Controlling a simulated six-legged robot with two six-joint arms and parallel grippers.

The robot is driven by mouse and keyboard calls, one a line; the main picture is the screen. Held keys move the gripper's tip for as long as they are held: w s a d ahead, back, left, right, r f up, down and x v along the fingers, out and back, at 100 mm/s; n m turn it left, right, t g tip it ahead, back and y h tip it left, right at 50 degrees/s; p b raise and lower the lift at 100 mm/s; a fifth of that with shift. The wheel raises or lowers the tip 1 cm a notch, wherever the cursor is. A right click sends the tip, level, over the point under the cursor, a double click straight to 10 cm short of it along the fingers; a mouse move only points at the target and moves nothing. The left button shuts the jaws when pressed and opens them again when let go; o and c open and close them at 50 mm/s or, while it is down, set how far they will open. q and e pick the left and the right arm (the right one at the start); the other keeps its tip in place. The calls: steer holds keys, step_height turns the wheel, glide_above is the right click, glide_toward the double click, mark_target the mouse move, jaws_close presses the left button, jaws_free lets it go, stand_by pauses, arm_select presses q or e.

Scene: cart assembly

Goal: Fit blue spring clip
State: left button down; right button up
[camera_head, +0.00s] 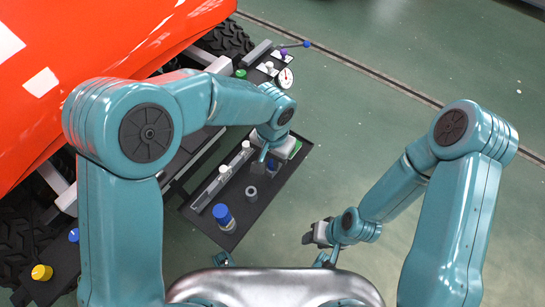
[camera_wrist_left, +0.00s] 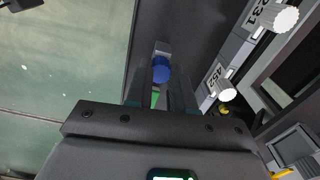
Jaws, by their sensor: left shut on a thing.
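My left gripper (camera_head: 262,157) is low over the dark tray (camera_head: 232,236). In the left wrist view its two dark fingers (camera_wrist_left: 160,92) are shut around a small blue rounded piece (camera_wrist_left: 161,69), which looks like the blue spring clip. A small grey block shows just beyond it; I cannot tell if they touch. In the head view a bit of blue (camera_head: 272,165) shows beside the left gripper, and the arm hides most of the rest. My right gripper (camera_head: 317,234) hangs over the floor, away from the tray, and its finger gap does not show clearly.
A blue-capped bottle (camera_head: 224,215) and a grey cylinder (camera_head: 251,193) stand on the tray. A grey rail with white knobs (camera_head: 224,170) runs along its left side. A dial gauge (camera_head: 285,78) stands farther back. The orange vehicle body (camera_head: 60,60) is at upper left; open green floor lies right.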

arm_select(q)
steer(key=shift+f, duration=0.15)
steer(key=c, duration=0.9)
jaws_free()
step_height(320, 180, up, 16)
steer(key=p, duration=0.4)
steer(key=shift+r, duration=0.2)
